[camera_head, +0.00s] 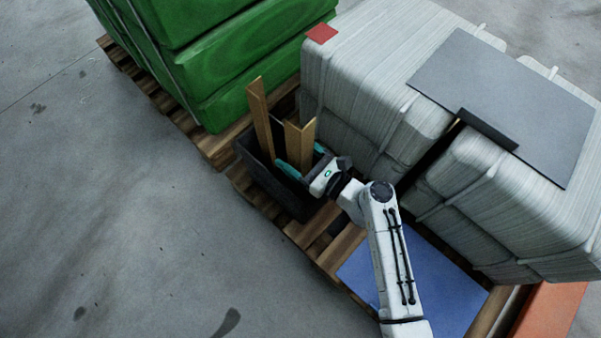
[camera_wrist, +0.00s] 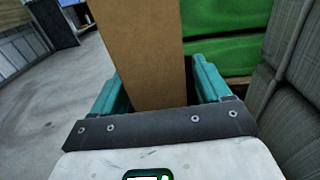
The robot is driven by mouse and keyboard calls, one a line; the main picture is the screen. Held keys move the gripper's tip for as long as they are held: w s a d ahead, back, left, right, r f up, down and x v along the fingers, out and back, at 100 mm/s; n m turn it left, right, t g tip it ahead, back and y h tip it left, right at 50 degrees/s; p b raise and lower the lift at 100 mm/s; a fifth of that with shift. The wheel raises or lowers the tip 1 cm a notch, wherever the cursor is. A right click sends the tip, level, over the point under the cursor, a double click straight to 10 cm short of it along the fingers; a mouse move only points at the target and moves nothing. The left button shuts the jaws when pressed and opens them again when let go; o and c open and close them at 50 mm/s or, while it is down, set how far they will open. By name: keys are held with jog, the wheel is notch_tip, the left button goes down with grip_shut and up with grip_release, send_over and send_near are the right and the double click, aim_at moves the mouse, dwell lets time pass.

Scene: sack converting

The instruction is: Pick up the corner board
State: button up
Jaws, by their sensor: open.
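Two tall brown corner boards stand in a dark bin (camera_head: 290,198). The nearer, L-shaped corner board (camera_head: 298,138) is in front of my gripper (camera_head: 302,160); the other corner board (camera_head: 261,118) leans at the bin's left side. In the wrist view, a corner board (camera_wrist: 145,50) stands between the two teal fingers of my gripper (camera_wrist: 158,72). The board's lower end is hidden.
The bin stands on a wooden pallet (camera_head: 328,255). Wrapped grey sack stacks (camera_head: 375,75) rise close on the right, with a grey sheet (camera_head: 505,100) on top. Green stacks (camera_head: 220,60) stand behind. A blue sheet (camera_head: 435,280) lies under my arm. The floor at left is clear.

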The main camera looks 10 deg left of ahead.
jog(key=c, duration=1.4)
